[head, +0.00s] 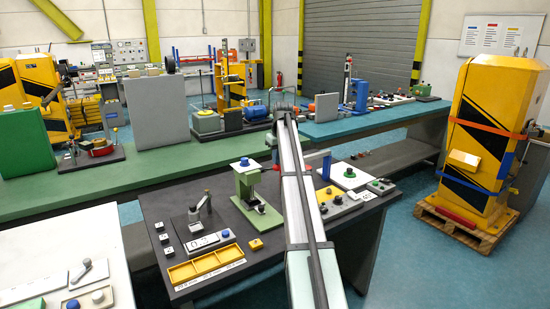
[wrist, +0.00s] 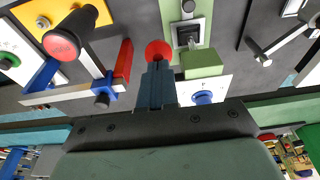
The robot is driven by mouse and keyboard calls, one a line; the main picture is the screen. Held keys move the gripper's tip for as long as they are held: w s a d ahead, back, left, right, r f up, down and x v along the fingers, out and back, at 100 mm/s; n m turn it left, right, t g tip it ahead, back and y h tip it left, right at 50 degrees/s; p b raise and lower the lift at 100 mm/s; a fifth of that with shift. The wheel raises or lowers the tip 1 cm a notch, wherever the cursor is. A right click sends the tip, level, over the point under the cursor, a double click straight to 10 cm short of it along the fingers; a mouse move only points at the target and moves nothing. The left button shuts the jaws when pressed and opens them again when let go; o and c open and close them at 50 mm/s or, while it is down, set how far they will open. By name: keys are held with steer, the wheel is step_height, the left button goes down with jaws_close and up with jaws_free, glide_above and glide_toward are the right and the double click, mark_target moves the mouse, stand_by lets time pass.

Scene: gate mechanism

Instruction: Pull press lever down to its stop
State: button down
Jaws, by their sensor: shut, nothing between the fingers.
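The press is a small green stand (head: 255,188) on a green base on the dark table in the head view, just left of my arm. In the wrist view its green body (wrist: 203,65) is right of my fingers. A round red knob (wrist: 158,48), apparently the end of the press lever, shows at the tips of my gripper (wrist: 157,68). My blue fingers are shut with nothing between them. They look touching or very close to the knob; I cannot tell which. The lever's shaft is mostly hidden, so its angle is unclear.
A yellow tray (head: 205,265) is at the table's front.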

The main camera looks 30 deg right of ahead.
mark_target(279, 166)
steer(key=shift+f, duration=0.2)
steer(key=shift+s+f, duration=0.35)
steer(key=shift+f, duration=0.45)
steer(key=shift+s+f, duration=0.25)
steer(key=shift+f, duration=0.6)
steer(key=shift+s+f, duration=0.15)
steer(key=shift+f, duration=0.65)
